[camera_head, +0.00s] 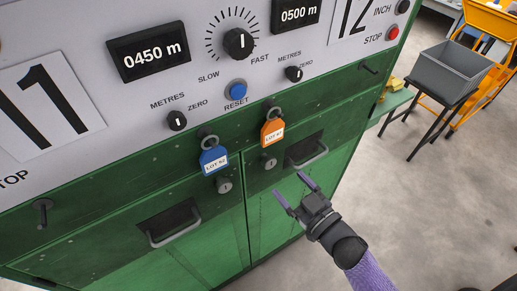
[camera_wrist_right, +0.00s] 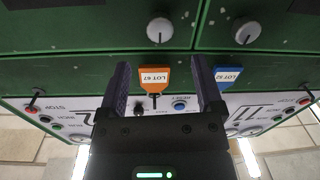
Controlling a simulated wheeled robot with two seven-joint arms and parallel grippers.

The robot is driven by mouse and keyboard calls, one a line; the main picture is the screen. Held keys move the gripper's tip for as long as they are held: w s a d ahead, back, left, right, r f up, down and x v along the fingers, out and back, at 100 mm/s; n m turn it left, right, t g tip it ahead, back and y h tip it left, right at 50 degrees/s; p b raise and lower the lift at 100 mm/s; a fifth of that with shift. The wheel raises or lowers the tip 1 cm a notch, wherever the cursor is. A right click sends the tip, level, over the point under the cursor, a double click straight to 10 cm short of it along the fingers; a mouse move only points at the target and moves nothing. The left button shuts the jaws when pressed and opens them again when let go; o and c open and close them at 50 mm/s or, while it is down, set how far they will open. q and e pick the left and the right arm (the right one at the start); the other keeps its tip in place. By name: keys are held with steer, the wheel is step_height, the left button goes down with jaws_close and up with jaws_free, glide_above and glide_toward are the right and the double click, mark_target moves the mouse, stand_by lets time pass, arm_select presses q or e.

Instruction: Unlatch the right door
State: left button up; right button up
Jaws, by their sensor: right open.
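The right door (camera_head: 285,205) is a green panel on the front of the cabinet, with a recessed grey pull handle (camera_head: 313,158). Its round grey latch knob (camera_head: 269,163) sits near its upper left corner, below the orange tag. In the right wrist view, which is upside down, this knob (camera_wrist_right: 160,30) shows beyond the fingertips, roughly in line with the gap between them. My right gripper (camera_head: 294,188) is open and empty in front of the right door, below and right of the knob. Both fingers (camera_wrist_right: 163,75) appear apart from it. My left gripper is not in view.
The left door has its own knob (camera_head: 224,185) and handle (camera_head: 175,228). A blue tag (camera_head: 213,160) and an orange tag (camera_head: 272,131) hang above the knobs. A grey bin (camera_head: 455,68) on a dark stand is at right. The floor (camera_head: 430,200) right of the cabinet is clear.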

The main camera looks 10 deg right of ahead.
mark_target(271, 165)
steer(key=x, duration=0.7)
steer(key=shift+w, duration=0.2)
jaws_close()
